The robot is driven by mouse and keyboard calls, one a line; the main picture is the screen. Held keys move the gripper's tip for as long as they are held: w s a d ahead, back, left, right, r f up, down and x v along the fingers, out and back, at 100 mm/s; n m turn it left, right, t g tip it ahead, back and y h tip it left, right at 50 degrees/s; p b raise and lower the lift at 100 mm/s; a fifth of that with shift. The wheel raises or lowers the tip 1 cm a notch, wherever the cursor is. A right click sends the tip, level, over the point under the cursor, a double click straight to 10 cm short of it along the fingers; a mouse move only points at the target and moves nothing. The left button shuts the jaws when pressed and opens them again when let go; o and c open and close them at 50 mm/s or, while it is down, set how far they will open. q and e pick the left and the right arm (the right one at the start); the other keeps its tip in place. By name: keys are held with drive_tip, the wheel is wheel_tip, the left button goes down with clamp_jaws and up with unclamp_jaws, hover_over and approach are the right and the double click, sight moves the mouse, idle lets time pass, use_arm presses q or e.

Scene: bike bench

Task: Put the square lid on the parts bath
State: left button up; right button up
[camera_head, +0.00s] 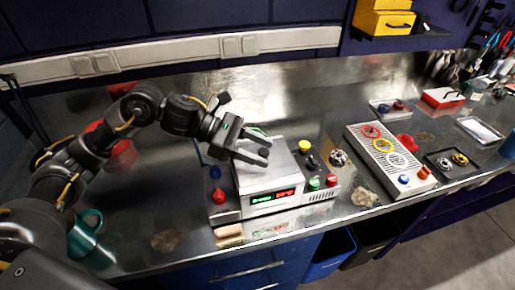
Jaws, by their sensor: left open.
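The parts bath (270,199) is a grey metal box with a lit green and red display, standing near the front of the bench. A flat grey square top, which looks like the square lid (267,178), covers it; I cannot tell whether it sits fully seated. My left gripper (267,152) is over this top, its fingers apart and pointing right. The gripper hides part of the top, and I cannot tell whether it touches a handle there. My right gripper is out of view.
A control panel with coloured knobs (318,182) adjoins the bath's right side. A blue and a red knob stand at its left. A perforated tray with coloured rings (385,150) lies further right. A teal mug (85,240) is by my left arm. The bench behind the bath is clear.

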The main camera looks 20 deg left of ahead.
use_arm(q)
drive_tip(key=shift+a, duration=0.1)
drive_tip(key=shift+a, duration=0.25)
drive_tip(key=b+v, duration=0.3)
drive_tip(key=v, duration=0.7)
drive_tip(key=shift+r+b, duration=0.2)
drive_tip(key=shift+b, duration=0.2)
